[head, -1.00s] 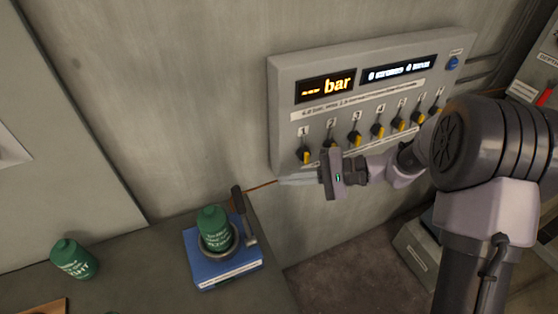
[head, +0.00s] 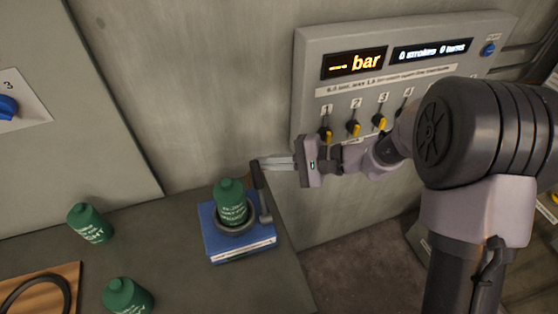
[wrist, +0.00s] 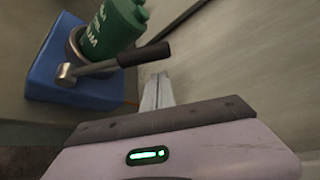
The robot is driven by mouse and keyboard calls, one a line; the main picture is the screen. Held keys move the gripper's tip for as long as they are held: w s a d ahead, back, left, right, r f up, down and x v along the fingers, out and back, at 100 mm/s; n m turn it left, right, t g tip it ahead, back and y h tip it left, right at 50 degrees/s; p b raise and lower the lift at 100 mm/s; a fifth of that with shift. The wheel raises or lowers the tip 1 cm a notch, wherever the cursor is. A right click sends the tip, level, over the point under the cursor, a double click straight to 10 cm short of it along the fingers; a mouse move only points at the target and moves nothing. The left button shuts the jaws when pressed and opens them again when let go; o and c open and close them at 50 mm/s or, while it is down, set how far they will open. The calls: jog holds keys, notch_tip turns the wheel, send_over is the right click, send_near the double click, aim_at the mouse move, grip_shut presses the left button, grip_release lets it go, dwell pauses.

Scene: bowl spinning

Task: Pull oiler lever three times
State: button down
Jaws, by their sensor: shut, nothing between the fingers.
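The oiler is a blue base (head: 240,248) on the bench, with a green bottle (head: 231,200) upright in its ring. Its lever (head: 261,188) is a dark handle on a metal arm at the right side, standing up in the head view. My gripper (head: 262,163) is shut and empty, its fingertips pointing left close to the lever's top. I cannot tell whether they touch. In the wrist view the lever (wrist: 130,56) lies across in front of the bottle (wrist: 112,22) and above the blue base (wrist: 50,70). The fingers (wrist: 157,90) show to the right, near the handle's end.
A wall panel (head: 310,60) with numbered yellow-marked knobs and two displays is behind my arm. Two loose green bottles (head: 90,223) (head: 128,296) and a wooden board (head: 38,290) with a dark ring are on the bench at left. The bench ends right of the oiler.

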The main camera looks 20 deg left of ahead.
jog(key=shift+s+d+r, duration=0.35)
jog(key=shift+s+r, duration=0.1)
jog(key=shift+s, duration=0.25)
jog(key=shift+b, duration=0.3)
